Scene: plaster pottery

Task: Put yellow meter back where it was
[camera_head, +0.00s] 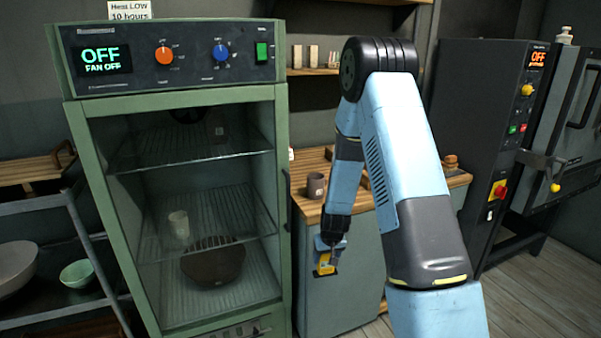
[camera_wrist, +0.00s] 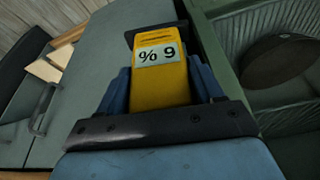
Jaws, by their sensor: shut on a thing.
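The yellow meter (camera_wrist: 160,78) is between the blue fingers of my gripper (camera_wrist: 160,90) in the wrist view. Its display reads "% 9" or similar, seen at an angle, and a dark part shows at its far end. In the head view the yellow meter (camera_head: 325,264) hangs at the end of my arm. My gripper (camera_head: 327,250) is shut on it, in front of the grey cabinet below the wooden counter. The gripper is to the right of the green drying cabinet.
The green drying cabinet (camera_head: 85,180) stands at left, its panel reading OFF, with a cup (camera_head: 178,224) and a dark bowl (camera_head: 213,262) inside. The wooden counter (camera_head: 305,172) holds a brown mug (camera_head: 316,185). A dark kiln controller (camera_head: 478,130) stands at right.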

